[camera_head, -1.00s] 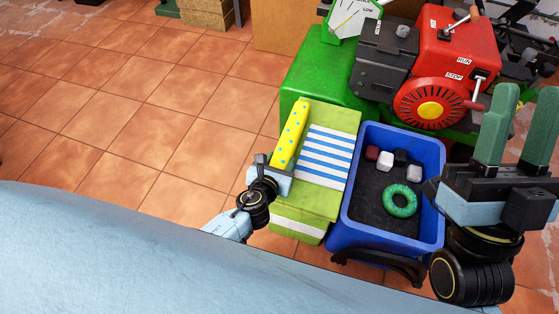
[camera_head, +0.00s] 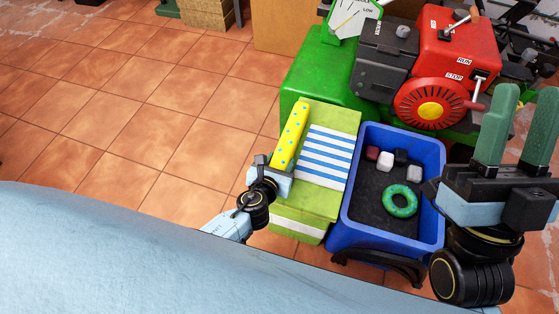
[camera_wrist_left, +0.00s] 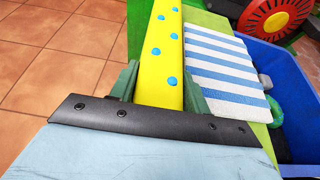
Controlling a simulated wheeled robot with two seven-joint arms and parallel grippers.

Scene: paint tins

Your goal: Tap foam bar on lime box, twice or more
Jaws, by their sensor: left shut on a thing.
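The foam bar (camera_head: 291,133) is yellow with blue dots. My left gripper (camera_head: 273,166) is shut on its near end, and the bar points away from it. In the left wrist view the bar (camera_wrist_left: 163,45) stands between the two green fingers of the gripper (camera_wrist_left: 160,85). The lime box (camera_head: 315,201) has a blue-and-white striped cloth on its top. The bar is over the left part of the box top; I cannot tell whether it touches. My right gripper (camera_head: 516,125) is open and empty, its green fingers pointing up at the right.
A blue bin (camera_head: 437,200) stands right of the lime box, holding several small blocks and a green ring (camera_head: 400,201). A red engine (camera_head: 455,50) and a green block (camera_head: 318,70) stand behind. Tiled floor lies free on the left.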

